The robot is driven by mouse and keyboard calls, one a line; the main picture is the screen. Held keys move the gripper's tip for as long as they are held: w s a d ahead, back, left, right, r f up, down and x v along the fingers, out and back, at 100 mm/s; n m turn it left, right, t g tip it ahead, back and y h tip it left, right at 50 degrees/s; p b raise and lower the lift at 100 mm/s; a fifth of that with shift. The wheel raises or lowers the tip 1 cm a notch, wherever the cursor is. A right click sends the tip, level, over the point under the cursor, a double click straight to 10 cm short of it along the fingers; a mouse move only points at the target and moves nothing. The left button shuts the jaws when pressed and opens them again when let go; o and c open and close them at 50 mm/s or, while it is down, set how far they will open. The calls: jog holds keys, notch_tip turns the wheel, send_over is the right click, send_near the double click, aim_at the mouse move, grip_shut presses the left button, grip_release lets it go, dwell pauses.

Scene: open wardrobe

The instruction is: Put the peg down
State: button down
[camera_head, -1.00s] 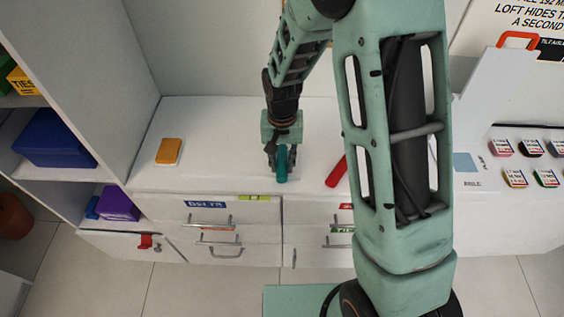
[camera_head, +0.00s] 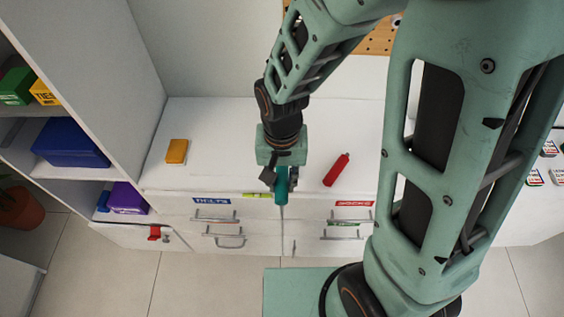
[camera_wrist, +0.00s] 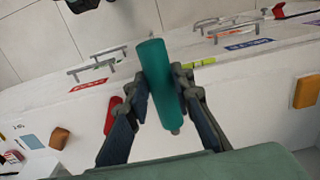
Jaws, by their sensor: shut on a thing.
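The teal peg (camera_head: 281,186) is a short cylinder held in my gripper (camera_head: 279,176) at the front edge of the white cabinet top. In the wrist view the peg (camera_wrist: 160,82) sits tilted between the two dark fingers, and my gripper (camera_wrist: 160,95) is shut on it. In the head view the peg points down and toward the front, by the drawer fronts. I cannot tell whether it touches the cabinet.
A red cylinder (camera_head: 337,170) lies on the cabinet top (camera_head: 225,140) to the right of my gripper. A yellow-orange block (camera_head: 177,151) lies to the left. Drawers with handles (camera_head: 215,217) line the front. Shelves with a blue box (camera_head: 70,143) stand at left. The top behind is clear.

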jog(key=shift+s+r, duration=0.25)
jog(key=shift+s, duration=0.25)
jog(key=w+d+r, duration=0.2)
jog(key=w+d, duration=1.1)
jog(key=w, duration=0.2)
jog(key=shift+w+r, duration=0.15)
jog(key=shift+r, duration=0.15)
